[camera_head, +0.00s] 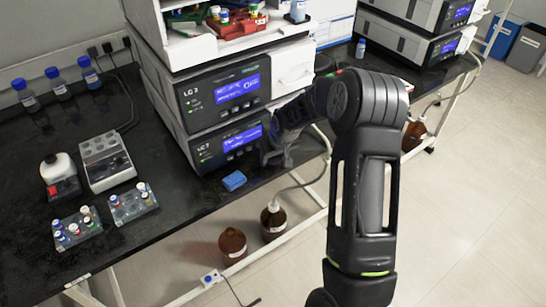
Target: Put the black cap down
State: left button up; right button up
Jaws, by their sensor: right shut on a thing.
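My right gripper (272,157) is in front of the lower LC unit (207,150), above the front edge of the black bench. It is shut on the black cap. The cap is small and dark and cannot be made out clearly against the dark fingers. My right arm reaches in from the bottom right and hides part of the bench and units behind it. My left gripper is not in view.
A blue block (234,181) lies on the black bench (180,205) just left of the gripper. Two vial racks (77,228) (133,204), a grey device (107,161) and blue-capped bottles stand farther left. Brown bottles (232,245) (273,221) stand below the bench edge.

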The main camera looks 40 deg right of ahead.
jog(key=o, duration=1.3)
jog(key=shift+r+p, duration=0.2)
jog(key=shift+p, duration=0.15)
jog(key=b+v, duration=0.1)
jog(key=v, duration=1)
jog(key=shift+s+a+r, duration=0.15)
jog(key=shift+s+r, duration=0.05)
jog(key=shift+r, duration=0.15)
